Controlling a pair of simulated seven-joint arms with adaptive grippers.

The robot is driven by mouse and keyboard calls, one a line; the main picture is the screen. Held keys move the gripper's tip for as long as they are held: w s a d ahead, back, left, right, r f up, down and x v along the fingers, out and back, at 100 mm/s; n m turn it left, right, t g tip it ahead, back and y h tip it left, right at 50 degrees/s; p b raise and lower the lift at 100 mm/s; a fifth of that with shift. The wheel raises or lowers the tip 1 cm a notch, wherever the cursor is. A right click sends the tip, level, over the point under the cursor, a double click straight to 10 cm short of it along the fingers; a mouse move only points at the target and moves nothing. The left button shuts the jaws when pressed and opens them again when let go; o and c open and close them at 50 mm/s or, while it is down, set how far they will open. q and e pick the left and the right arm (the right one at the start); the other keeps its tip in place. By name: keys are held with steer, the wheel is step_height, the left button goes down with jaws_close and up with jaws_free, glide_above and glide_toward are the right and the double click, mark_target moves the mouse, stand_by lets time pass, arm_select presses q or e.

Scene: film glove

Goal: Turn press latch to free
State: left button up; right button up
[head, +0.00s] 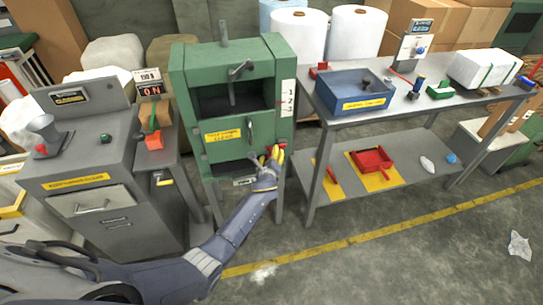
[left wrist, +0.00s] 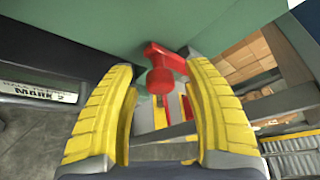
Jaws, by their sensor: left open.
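The green press (head: 203,80) stands left of the workbench, with a dark handle on its upper front and a number scale on its right edge. A red latch (left wrist: 163,72) with a rounded knob sits on the green surface in the left wrist view. In the head view, only a bit of red shows beside my fingertips. My left gripper (head: 275,156) is at the lower right front of the press. Its yellow fingers (left wrist: 160,90) are open on either side of the red knob, with gaps visible at both sides. My right gripper is not in view.
A grey machine (head: 90,150) stands left of the press. The floor in front is mostly clear.

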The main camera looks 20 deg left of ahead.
arm_select(q)
steer(key=shift+w+f, duration=0.1)
steer(key=shift+w, duration=0.15)
jaws_close()
stand_by(0.4)
